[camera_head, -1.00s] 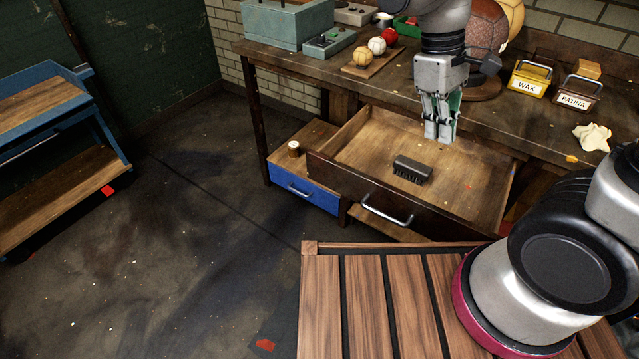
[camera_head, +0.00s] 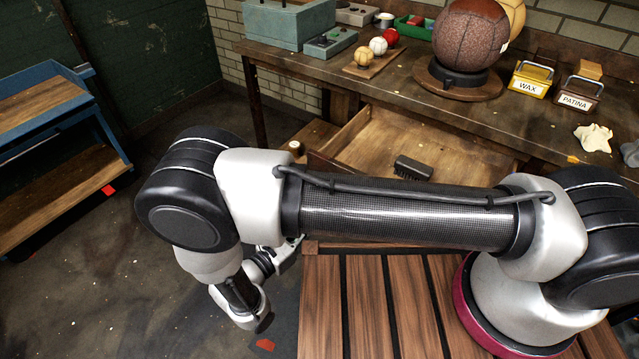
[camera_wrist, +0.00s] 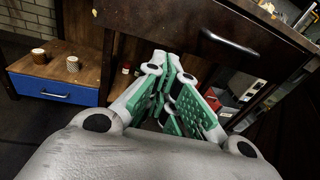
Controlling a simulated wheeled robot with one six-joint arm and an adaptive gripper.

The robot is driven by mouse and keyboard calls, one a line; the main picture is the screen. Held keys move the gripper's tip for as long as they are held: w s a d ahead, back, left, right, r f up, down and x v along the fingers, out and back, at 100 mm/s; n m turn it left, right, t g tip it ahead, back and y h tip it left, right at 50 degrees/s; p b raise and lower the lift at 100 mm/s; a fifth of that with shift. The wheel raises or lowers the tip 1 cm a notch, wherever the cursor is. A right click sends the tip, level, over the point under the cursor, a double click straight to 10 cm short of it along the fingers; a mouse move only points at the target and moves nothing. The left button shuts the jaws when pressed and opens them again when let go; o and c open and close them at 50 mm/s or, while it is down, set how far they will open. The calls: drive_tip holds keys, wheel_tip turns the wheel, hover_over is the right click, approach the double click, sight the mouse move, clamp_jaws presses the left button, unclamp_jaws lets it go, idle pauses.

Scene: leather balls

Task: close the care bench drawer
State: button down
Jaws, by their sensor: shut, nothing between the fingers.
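The care bench drawer (camera_head: 385,140) is open, pulled out from under the bench top. A dark brush (camera_head: 412,167) lies inside it. In the head view my arm crosses in front and hides most of the drawer front and its handle. In the wrist view the dark wooden drawer front (camera_wrist: 185,22) spans the top, with its metal handle (camera_wrist: 230,42) right of centre. My gripper (camera_wrist: 172,68) is shut and empty, with green-padded fingers pointing toward the space below the drawer front. I cannot tell whether the fingertips touch it.
The bench top holds a large brown ball (camera_head: 468,45), a wax caddy (camera_head: 530,80) and a patina caddy (camera_head: 578,97).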

drive_tip(key=w+a+r+n+t+y, duration=0.1)
drive_tip(key=w+a+r+t, duration=0.15)
drive_tip(key=a, duration=0.25)
drive_tip(key=x, duration=1.3)
drive_tip(key=shift+d+f, duration=0.15)
drive_tip(key=shift+d, duration=0.25)
